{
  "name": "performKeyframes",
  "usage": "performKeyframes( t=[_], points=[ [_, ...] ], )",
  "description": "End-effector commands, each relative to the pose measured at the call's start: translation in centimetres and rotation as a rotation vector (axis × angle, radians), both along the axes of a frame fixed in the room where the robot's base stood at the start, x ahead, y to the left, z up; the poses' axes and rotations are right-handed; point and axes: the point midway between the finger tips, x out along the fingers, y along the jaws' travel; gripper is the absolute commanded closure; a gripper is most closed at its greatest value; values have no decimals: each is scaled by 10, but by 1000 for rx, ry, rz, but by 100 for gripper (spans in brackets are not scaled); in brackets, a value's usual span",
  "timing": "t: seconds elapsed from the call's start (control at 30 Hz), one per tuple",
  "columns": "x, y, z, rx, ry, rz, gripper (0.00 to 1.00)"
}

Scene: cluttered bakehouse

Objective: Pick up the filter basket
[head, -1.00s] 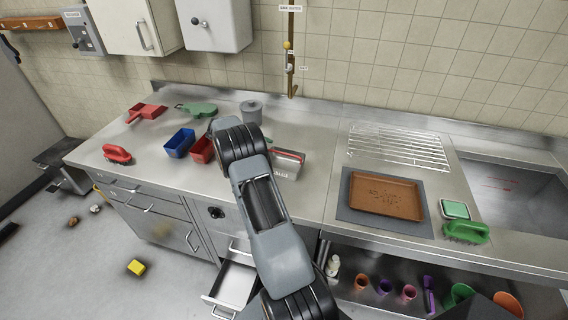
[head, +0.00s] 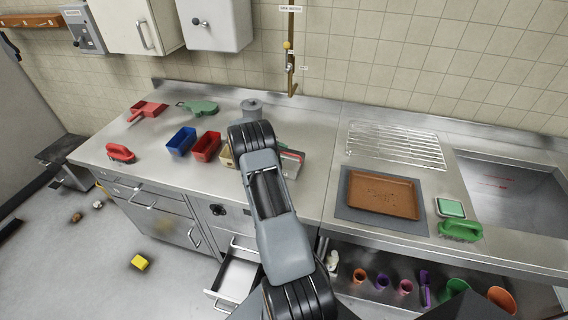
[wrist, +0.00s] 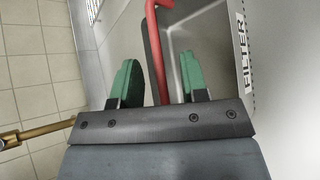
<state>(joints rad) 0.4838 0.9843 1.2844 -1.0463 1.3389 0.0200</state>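The filter basket is a grey metal box with a red bar handle and a FILTER label. In the head view the filter basket (head: 293,158) is on the steel counter, mostly hidden behind my arm. In the wrist view the basket's inner wall (wrist: 209,42) and its red handle (wrist: 154,45) are close below my gripper. My gripper (wrist: 160,78) is open, with green fingertips. The red handle runs between the two fingers in the picture; the right finger is over the basket's inside. I cannot tell whether either finger touches. My gripper is hidden in the head view.
Blue (head: 181,141) and red (head: 206,146) bins stand left of my arm, with a grey canister (head: 251,108) behind. A brown tray (head: 383,194) and wire rack (head: 397,146) are to the right. An open drawer (head: 235,278) juts out below the counter.

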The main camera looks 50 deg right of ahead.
Motion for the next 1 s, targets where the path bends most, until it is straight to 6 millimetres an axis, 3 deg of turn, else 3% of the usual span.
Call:
performKeyframes(
  t=[0.07,0.4,1.0],
  points=[
    [0,0,0,0,0,0,66],
    [0,0,0,0,0,0,99],
    [0,0,1,1,-2,0,100]
  ],
)
